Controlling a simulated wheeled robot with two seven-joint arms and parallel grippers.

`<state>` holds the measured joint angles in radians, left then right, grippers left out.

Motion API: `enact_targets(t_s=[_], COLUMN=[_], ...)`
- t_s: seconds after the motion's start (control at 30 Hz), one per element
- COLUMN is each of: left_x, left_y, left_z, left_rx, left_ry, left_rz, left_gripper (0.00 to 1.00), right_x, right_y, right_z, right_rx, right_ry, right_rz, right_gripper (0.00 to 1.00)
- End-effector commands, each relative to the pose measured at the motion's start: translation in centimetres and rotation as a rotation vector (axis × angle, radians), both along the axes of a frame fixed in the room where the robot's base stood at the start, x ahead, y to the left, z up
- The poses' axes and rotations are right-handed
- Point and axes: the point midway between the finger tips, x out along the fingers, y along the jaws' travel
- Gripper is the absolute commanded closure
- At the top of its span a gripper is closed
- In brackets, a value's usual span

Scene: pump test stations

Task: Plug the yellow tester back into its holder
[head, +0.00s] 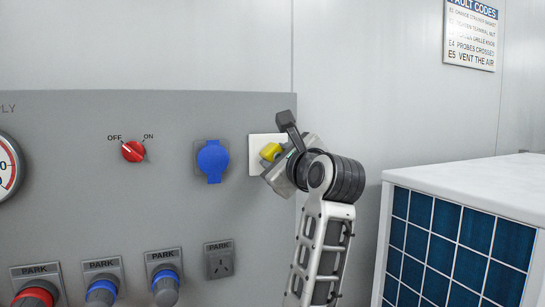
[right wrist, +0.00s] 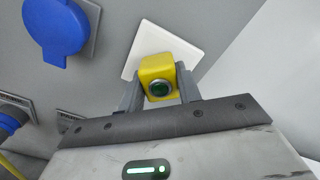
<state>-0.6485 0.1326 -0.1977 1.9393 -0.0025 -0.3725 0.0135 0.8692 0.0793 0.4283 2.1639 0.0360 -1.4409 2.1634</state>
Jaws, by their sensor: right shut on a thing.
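The yellow tester (right wrist: 155,66) is a small yellow block with a round dark green button or lamp on its near face. My right gripper (right wrist: 159,88) is shut on it, one finger on each side. The tester is up against the white square plate (right wrist: 157,38) on the grey panel; whether it is seated in it or just in front cannot be told. In the head view the tester (head: 270,151) shows beside my right gripper (head: 276,160), which partly covers the white plate (head: 257,143). My left gripper is not in view.
A blue round socket cover (head: 213,158) and a red OFF/ON knob (head: 133,151) are left of the plate. Below are several PARK sockets, some with plugs, and an empty outlet (head: 219,262). A white unit with a blue grille (head: 460,235) stands right.

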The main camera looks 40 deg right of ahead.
Motion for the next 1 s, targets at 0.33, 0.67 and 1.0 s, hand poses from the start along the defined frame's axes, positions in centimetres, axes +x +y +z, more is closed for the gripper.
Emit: enact_targets(t_s=[0.33, 0.67, 1.0], left_x=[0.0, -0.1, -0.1], left_y=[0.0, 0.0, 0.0], left_z=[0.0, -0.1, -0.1], left_rx=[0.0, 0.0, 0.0], left_ry=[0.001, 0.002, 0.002], left_rz=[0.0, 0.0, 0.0], left_gripper=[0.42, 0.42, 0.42], right_x=[-1.4, -2.6, -3.9], right_y=[0.4, 0.8, 1.2], right_z=[0.0, 0.0, 0.0], right_rx=[0.001, 0.0, 0.001], right_ry=[0.0, -0.001, -0.002], right_rz=[0.0, 0.001, 0.0], right_gripper=[1.0, 1.0, 1.0])
